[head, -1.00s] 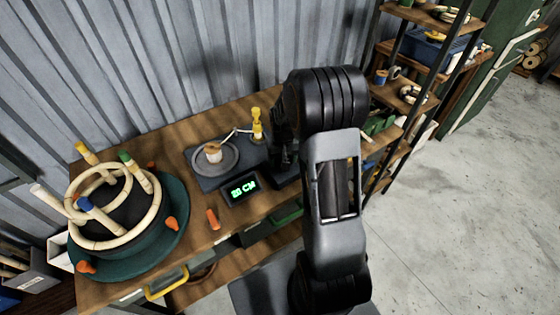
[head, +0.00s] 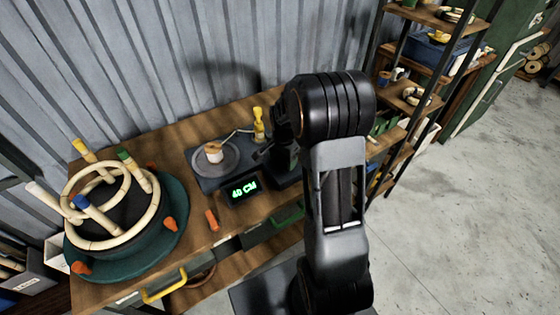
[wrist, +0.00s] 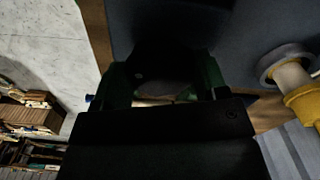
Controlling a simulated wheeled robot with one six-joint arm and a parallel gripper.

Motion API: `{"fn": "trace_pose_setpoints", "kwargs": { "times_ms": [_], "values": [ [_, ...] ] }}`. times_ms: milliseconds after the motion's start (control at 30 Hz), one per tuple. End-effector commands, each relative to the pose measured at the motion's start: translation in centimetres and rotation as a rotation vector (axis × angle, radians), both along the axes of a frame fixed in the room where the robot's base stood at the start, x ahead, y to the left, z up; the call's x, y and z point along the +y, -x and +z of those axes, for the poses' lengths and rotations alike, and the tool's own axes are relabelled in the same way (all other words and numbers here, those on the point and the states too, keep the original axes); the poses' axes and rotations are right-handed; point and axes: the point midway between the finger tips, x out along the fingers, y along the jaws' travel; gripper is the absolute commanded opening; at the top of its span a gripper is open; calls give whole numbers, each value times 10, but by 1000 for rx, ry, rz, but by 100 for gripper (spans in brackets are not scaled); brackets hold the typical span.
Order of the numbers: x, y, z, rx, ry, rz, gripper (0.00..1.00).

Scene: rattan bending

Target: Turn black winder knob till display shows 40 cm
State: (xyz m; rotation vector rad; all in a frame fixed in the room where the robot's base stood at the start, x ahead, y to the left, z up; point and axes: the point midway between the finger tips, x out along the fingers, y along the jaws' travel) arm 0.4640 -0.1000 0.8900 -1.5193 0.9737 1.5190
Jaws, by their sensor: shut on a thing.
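The winder's small black display (head: 243,189) reads 40 CM in green digits in the head view. Behind it sits the winder's round grey plate (head: 232,166) with a small white-and-brown spool (head: 213,153). A pale strand runs from the spool to an upright yellow post (head: 258,124). My gripper (wrist: 165,78) is at the winder's right end, shut on the black knob (wrist: 165,58). The knob shows only as a dark shape between the fingers in the wrist view. In the head view my arm and gripper hide it.
A green turntable (head: 172,228) with pale rattan rings and coloured clamps stands on the left of the wooden bench. An orange peg (head: 212,220) lies in front of the winder. Shelves (head: 412,75) stand to the right. Open floor lies at the far right.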

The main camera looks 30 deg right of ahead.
Motion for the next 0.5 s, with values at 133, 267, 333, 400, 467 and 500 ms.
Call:
{"fn": "trace_pose_setpoints", "kwargs": {
  "times_ms": [133,267,333,400,467,500],
  "values": [
    [-1,0,-1,1,3,-100,43],
    [-1,0,0,2,3,-169,43],
    [-1,0,0,2,3,-198,43],
    [-1,0,0,2,3,-223,43],
    [-1,0,0,2,3,-239,43],
    [-1,0,0,2,3,-248,43]
  ]
}}
